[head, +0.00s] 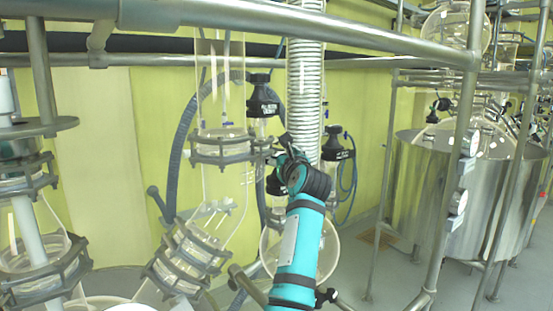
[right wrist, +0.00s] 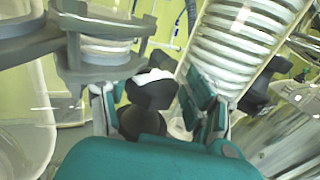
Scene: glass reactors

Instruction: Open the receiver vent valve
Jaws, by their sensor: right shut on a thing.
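My right gripper (head: 285,160) is at the end of the teal arm, in the middle of the head view, beside the clamped flange of the glass column. In the right wrist view my right gripper (right wrist: 155,98) has one finger on each side of a black valve knob (right wrist: 152,92) with a pale top face, and it is shut on it. I take this knob to be the receiver vent valve's handle; no label shows on it. In the head view the gripper mostly hides it. My left gripper is not in view.
A glass column with a metal clamp flange (head: 220,147) stands just left of the gripper. A white ribbed coil (head: 304,85) rises close behind it. Black valve heads (head: 263,100) are nearby. A metal rail (head: 300,25) crosses above. A steel vessel (head: 450,190) stands at right.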

